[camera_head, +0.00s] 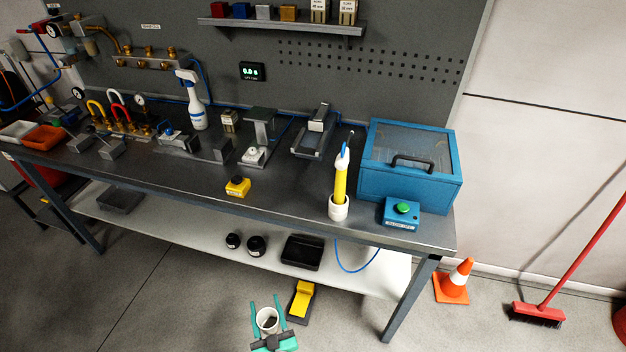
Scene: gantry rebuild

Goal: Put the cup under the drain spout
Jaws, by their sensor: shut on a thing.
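My gripper (268,325) is at the bottom of the head view, low in front of the bench, with teal fingers. It is shut on a white cup (266,314), whose open mouth faces up and whose inside looks dark. I cannot single out the drain spout for certain. Brass pipework with several outlets (146,61) is on the back wall at the upper left.
A yellow pedal (302,297) lies on the floor just right of my gripper. The workbench (290,190) holds a yellow button box (238,187), a blue lidded box (408,185) and a spray bottle (196,108). An orange cone (455,284) stands at right.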

